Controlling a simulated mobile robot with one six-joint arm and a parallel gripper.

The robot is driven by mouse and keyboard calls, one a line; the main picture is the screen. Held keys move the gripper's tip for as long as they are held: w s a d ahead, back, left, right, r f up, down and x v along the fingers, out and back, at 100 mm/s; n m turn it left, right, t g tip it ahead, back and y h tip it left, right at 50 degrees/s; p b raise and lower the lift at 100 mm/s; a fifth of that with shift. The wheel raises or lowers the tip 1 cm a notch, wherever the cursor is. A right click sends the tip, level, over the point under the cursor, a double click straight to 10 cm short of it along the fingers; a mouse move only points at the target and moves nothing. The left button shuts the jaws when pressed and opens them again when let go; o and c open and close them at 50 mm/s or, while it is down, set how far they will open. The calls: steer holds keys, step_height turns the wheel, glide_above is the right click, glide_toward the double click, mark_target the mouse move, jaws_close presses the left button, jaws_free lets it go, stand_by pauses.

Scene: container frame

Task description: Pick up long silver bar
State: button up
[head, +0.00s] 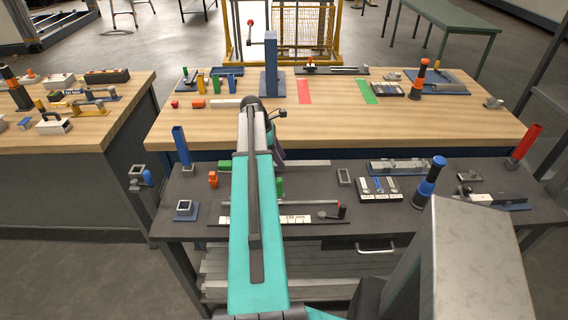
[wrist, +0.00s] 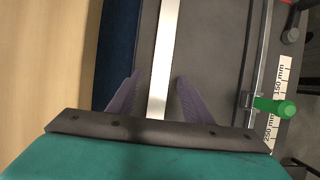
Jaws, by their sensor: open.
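The long silver bar (wrist: 162,45) runs lengthwise through the wrist view on the dark grey tabletop, close to the dark blue strip. In the head view, part of it (head: 308,163) shows along the back of the dark table, to the right of my arm, which hides the rest. My gripper (wrist: 158,75) is open, with one purple finger on each side of the bar and a gap visible on both sides. Its height above the bar cannot be told. In the head view, the gripper (head: 278,157) is partly hidden by my arm.
A green-handled tool (wrist: 275,106) and a labelled scale (wrist: 282,85) lie right of the bar in the wrist view. The wooden workbench (head: 420,130) adjoins behind. A small grey frame (head: 345,177) and a tray of parts (head: 380,188) stand to the right.

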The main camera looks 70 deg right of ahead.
steer(key=shift+s+d+f, duration=0.1)
steer(key=shift+s+f, duration=0.15)
steer(key=shift+f, duration=0.4)
jaws_close()
